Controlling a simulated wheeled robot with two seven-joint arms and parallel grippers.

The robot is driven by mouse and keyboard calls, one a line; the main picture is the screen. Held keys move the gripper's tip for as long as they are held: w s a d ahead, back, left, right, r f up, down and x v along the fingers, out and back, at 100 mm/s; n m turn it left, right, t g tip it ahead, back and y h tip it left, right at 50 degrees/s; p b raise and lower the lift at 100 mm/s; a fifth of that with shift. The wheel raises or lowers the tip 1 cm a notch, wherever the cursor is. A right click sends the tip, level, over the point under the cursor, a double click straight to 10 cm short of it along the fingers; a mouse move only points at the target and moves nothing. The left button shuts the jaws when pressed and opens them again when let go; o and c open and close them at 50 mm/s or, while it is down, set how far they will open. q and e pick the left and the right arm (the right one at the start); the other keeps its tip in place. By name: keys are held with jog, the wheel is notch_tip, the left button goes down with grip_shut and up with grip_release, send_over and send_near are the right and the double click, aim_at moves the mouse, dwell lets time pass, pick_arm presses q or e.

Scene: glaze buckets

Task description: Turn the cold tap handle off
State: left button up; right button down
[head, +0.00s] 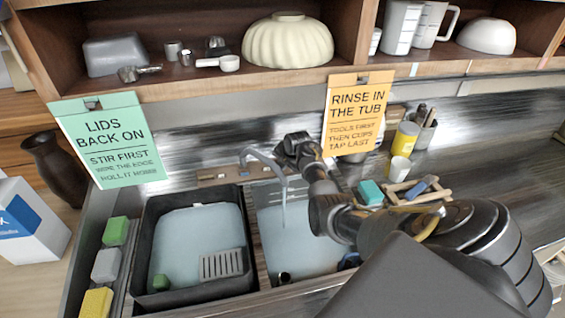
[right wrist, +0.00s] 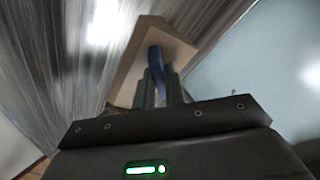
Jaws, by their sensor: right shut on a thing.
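The cold tap handle is a narrow blue lever (right wrist: 158,70) on a tan block (right wrist: 130,75) in the right wrist view. My right gripper (right wrist: 159,88) is shut on this lever, its two fingers on either side. In the head view my right arm reaches across the sink to the back ledge, and its wrist end hides the blue lever. The curved grey spout (head: 268,160) hangs over the right basin (head: 300,240). I cannot tell whether water runs from it. My left gripper is not in view.
A black tub (head: 150,225) of pale water with a grey grate (head: 222,264) stands left of the basin. Sponges (head: 106,265) line the left edge. An orange sign (head: 356,115) hangs close behind my right arm. A teal sponge (head: 370,192) and a wooden rack (head: 425,190) lie to the right.

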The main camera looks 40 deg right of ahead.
jog(key=m+t+p, duration=0.1)
jog(key=m, duration=0.3)
jog(key=shift+s+f, duration=0.1)
jog(key=shift+s, duration=0.05)
jog(key=shift+f+m+t+p, duration=0.15)
jog(key=shift+m+t+p, duration=0.25)
jog(key=shift+m, duration=1.6)
jog(key=shift+s, duration=0.1)
jog(key=c, duration=1.5)
grip_release()
jog(key=shift+o, duration=0.2)
